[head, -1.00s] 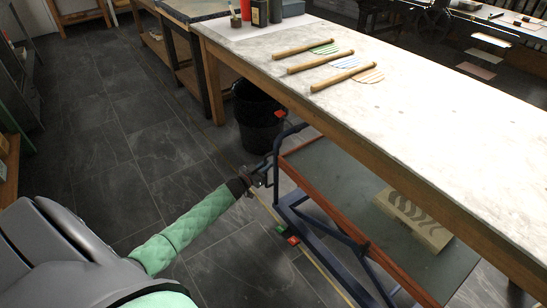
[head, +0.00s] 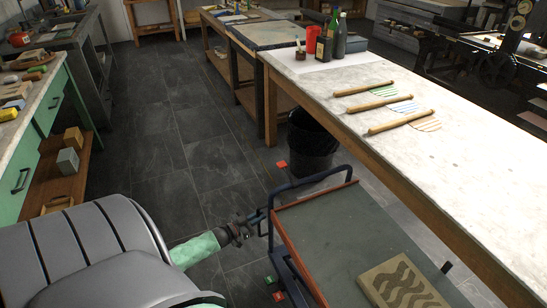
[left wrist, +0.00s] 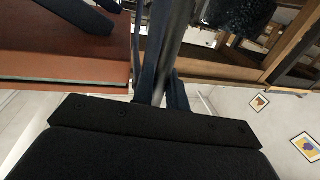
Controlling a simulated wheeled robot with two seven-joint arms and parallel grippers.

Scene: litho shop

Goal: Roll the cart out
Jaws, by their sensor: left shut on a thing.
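The cart has a grey-green top (head: 320,230) with a reddish edge and a blue tubular frame with a raised handle (head: 312,181). It stands in the lower middle of the head view, beside the long marble-topped table. A carved block (head: 402,284) with a wavy pattern lies on its top. My left gripper (head: 258,222) is shut on the blue handle at the cart's left side. In the left wrist view, a blue bar runs up from the gripper, and the reddish edge shows at left; the fingertips are hidden. My right gripper is not in view.
The marble-topped table (head: 460,185), holding bottles and wooden-handled tools, borders the cart at right. A black bin (head: 312,140) stands beyond the cart. A green cabinet (head: 38,140) lines the left side. The dark tiled floor (head: 165,130) between is open.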

